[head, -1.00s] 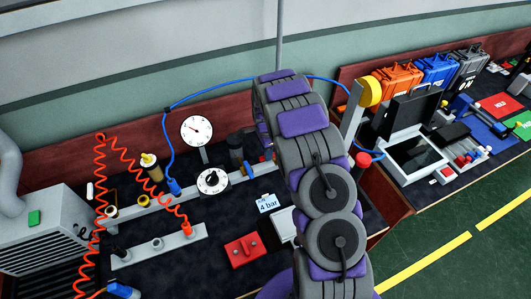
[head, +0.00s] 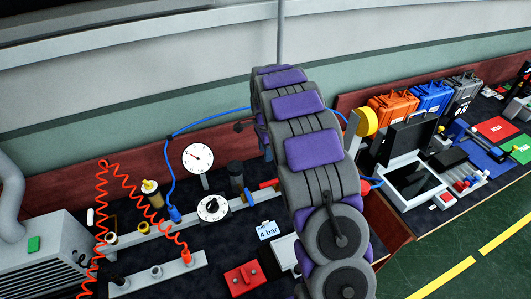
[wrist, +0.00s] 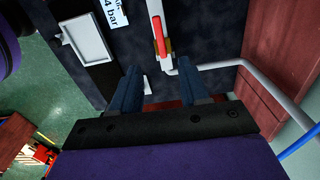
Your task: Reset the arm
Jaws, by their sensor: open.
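My arm rises through the middle of the head view and bends over the workbench; its gripper is hidden there behind the arm links. In the wrist view my gripper (wrist: 158,88) has its two blue fingers apart, with nothing between them. A red valve handle (wrist: 157,35) on a light pipe lies beyond the fingertips, apart from them. The red handle also shows beside my arm in the head view (head: 268,183).
The bench holds a pressure gauge (head: 198,158), a black dial (head: 212,208), a coiled orange hose (head: 130,205), a "4 bar" label (head: 268,231) and a red block (head: 243,277). Cases (head: 432,97) stand on the right bench. Green floor (head: 470,250) is clear at lower right.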

